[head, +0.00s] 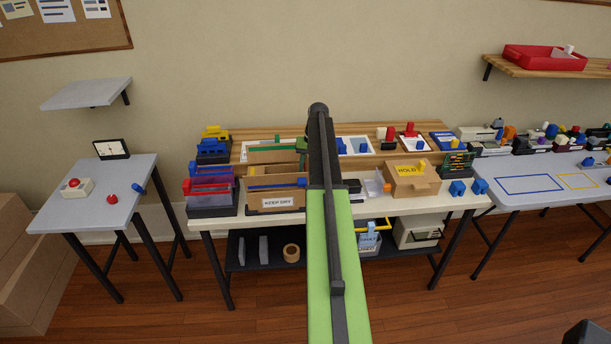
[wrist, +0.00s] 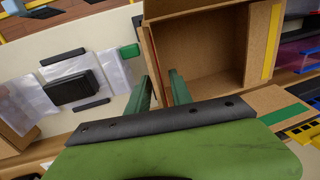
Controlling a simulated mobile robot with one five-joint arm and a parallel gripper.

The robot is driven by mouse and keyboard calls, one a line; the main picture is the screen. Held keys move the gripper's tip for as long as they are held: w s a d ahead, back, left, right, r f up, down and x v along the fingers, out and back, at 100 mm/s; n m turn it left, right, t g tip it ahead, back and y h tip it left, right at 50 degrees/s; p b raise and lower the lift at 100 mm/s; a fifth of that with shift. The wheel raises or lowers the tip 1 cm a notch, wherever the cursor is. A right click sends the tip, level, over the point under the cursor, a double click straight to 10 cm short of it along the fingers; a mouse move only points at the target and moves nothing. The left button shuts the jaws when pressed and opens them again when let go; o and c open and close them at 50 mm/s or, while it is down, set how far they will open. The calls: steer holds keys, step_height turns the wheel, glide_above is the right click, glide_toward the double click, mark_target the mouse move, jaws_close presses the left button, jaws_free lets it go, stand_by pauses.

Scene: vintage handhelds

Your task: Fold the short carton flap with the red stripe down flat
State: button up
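The open carton (head: 257,199) with the KEEP DRY label stands on the middle table. A flap with a blue stripe (head: 265,187) shows along its front and one with a green stripe (head: 272,147) at its back. In the wrist view its empty inside (wrist: 205,50) faces me, with a yellow-striped flap (wrist: 269,45) at right and the green-striped flap (wrist: 280,112) at lower right.
A closed HOLD carton (head: 412,183) stands right of my arm. Clear bags (wrist: 100,62), a black block (wrist: 72,88) and a green block (wrist: 130,51) lie beside the open carton. Purple bins (head: 210,190) crowd its left side in the head view.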

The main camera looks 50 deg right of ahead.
steer(key=shift+r, duration=0.1)
jaws_close()
